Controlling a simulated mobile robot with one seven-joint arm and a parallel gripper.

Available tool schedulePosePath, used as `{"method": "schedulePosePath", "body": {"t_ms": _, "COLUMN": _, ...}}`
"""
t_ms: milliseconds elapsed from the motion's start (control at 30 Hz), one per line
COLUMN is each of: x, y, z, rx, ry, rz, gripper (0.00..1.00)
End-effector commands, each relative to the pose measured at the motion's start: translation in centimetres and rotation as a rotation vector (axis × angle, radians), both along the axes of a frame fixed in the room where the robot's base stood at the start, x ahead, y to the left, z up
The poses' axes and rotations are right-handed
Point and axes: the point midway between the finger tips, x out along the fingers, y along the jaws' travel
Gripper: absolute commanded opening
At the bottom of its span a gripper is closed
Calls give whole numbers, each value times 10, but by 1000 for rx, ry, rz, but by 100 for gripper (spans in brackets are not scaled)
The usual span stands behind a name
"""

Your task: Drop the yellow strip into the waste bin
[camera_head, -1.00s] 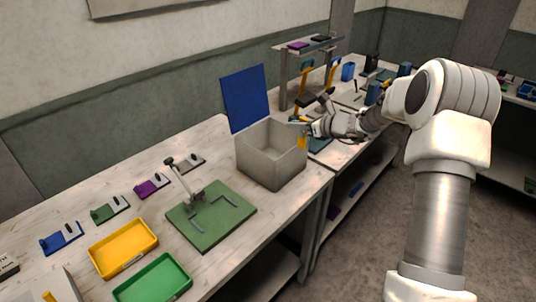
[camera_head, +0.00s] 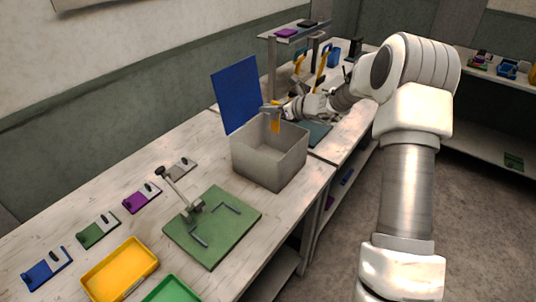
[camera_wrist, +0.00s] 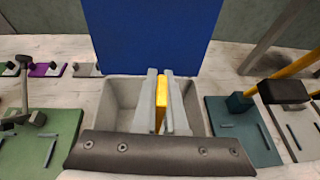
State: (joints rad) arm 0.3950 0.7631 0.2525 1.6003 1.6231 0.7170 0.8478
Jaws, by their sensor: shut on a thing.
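The waste bin (camera_head: 262,163) is an open grey box on the white bench, with a blue lid or panel (camera_head: 236,94) standing up behind it. It also shows in the wrist view (camera_wrist: 120,93), below the blue panel (camera_wrist: 152,35). My gripper (camera_head: 273,113) is over the bin's opening. It is shut on the yellow strip (camera_head: 275,126), which hangs down from the jaws. In the wrist view the yellow strip (camera_wrist: 162,100) sits between the two grey fingers (camera_wrist: 163,85). The strip's lower end is partly hidden by my gripper there.
A green mat with a hinged press (camera_head: 212,225) lies left of the bin. A yellow tray (camera_head: 120,268) and a green tray (camera_head: 172,291) stand near the front. Small blue, green, purple and grey dies line the left. A raised shelf (camera_head: 290,32) stands behind.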

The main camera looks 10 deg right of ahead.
Motion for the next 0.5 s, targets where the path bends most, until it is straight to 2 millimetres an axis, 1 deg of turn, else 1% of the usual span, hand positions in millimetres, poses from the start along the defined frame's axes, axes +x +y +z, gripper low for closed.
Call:
{"method": "schedulePosePath", "body": {"t_ms": 167, "x": 0, "y": 0, "z": -16, "rx": 0, "ry": 1, "rz": 1, "gripper": 0}}
{"method": "schedulePosePath", "body": {"t_ms": 400, "x": 0, "y": 0, "z": -45, "rx": 2, "ry": 1, "rz": 0, "gripper": 0}}
{"method": "schedulePosePath", "body": {"t_ms": 500, "x": 0, "y": 0, "z": -54, "rx": 1, "ry": 1, "rz": 0, "gripper": 0}}
